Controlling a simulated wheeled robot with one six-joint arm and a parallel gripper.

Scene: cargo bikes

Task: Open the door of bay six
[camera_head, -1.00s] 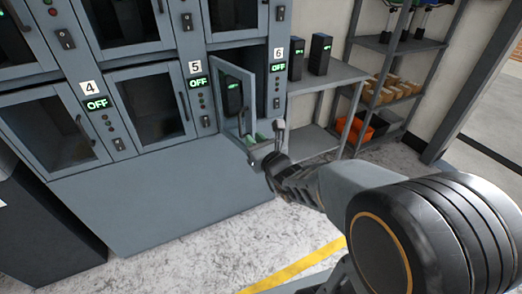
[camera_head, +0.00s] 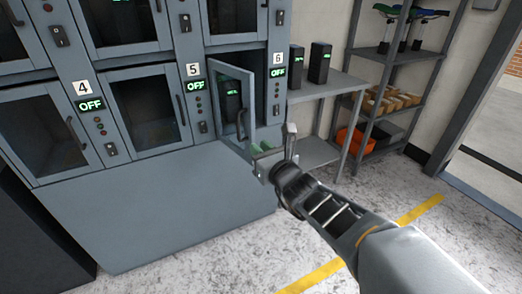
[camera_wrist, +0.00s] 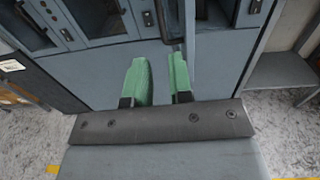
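Bay six is the lower right bay, beside the "6" label (camera_head: 277,58) and a green OFF display (camera_head: 277,72). Its door (camera_head: 249,112) is hinged at the left and stands partly open, swung outward. A dark battery-like block shows behind its glass. The dark door handle (camera_head: 241,124) is on the free side; a dark handle also shows in the wrist view (camera_wrist: 168,20). My gripper (camera_head: 266,151) is low by the door's bottom free corner. In the wrist view its green fingers (camera_wrist: 161,82) are apart with nothing held between them. The right finger is close to the door edge; contact cannot be told.
Bays four (camera_head: 50,132) and five (camera_head: 152,110) are shut. A grey table (camera_head: 330,86) with two black blocks (camera_head: 320,62) stands right of the cabinet. A shelf rack (camera_head: 398,95) holds boxes and an orange bin. Open floor with a yellow line (camera_head: 420,210) lies in front.

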